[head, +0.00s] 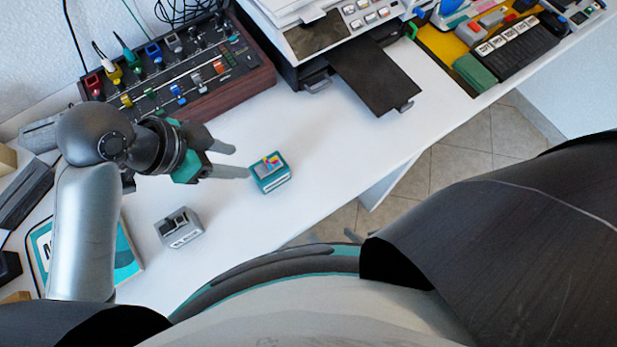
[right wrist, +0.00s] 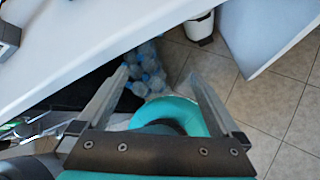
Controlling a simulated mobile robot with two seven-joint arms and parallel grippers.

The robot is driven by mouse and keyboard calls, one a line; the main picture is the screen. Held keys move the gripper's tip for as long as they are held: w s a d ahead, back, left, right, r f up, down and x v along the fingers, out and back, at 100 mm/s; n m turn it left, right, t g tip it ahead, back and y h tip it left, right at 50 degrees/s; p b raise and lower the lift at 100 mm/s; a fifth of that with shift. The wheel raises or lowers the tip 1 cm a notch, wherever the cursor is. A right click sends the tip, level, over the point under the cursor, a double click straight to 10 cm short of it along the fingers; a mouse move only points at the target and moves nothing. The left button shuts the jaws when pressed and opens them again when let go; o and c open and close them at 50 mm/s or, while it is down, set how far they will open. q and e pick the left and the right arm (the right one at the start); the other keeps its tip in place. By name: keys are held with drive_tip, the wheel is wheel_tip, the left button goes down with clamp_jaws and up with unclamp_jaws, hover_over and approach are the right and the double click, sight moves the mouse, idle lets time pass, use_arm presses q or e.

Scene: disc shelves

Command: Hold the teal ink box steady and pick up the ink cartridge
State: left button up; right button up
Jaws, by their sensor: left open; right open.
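The teal ink box (head: 270,173) stands on the white desk in the head view, right of my left gripper. A small ink cartridge (head: 271,161) with yellow and red parts shows in its top. My left gripper (head: 241,161) is open and empty, its fingertips just left of the box and apart from it. My right gripper (right wrist: 163,82) is open and empty in the right wrist view, beside the desk edge and over the floor. My right gripper is hard to make out in the head view, where my body covers the area.
A grey box (head: 179,229) stands on the desk nearer to me. A mixer console (head: 180,75) and a printer (head: 335,30) with its tray (head: 372,75) out stand behind. A teal book (head: 125,255) lies at the left. Plastic bottles (right wrist: 148,72) are on the floor below the desk.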

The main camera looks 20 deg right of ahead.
drive_tip(key=a+r+n+t+y, duration=0.1)
drive_tip(key=a+r+n+y, duration=0.1)
drive_tip(key=a+r+n, duration=0.3)
drive_tip(key=n+t+h, duration=0.1)
drive_tip(key=t, duration=0.2)
approach(264, 164)
drive_tip(key=s+f, duration=0.1)
drive_tip(key=s+d+f, duration=0.1)
drive_tip(key=shift+s+d+f, duration=0.15)
drive_tip(key=shift+s+f, duration=0.05)
drive_tip(key=shift+s, duration=0.1)
drive_tip(key=shift+w, duration=0.25)
drive_tip(key=x, duration=1.4)
drive_tip(key=shift+w+f, duration=0.2)
drive_tip(key=shift+w, duration=0.15)
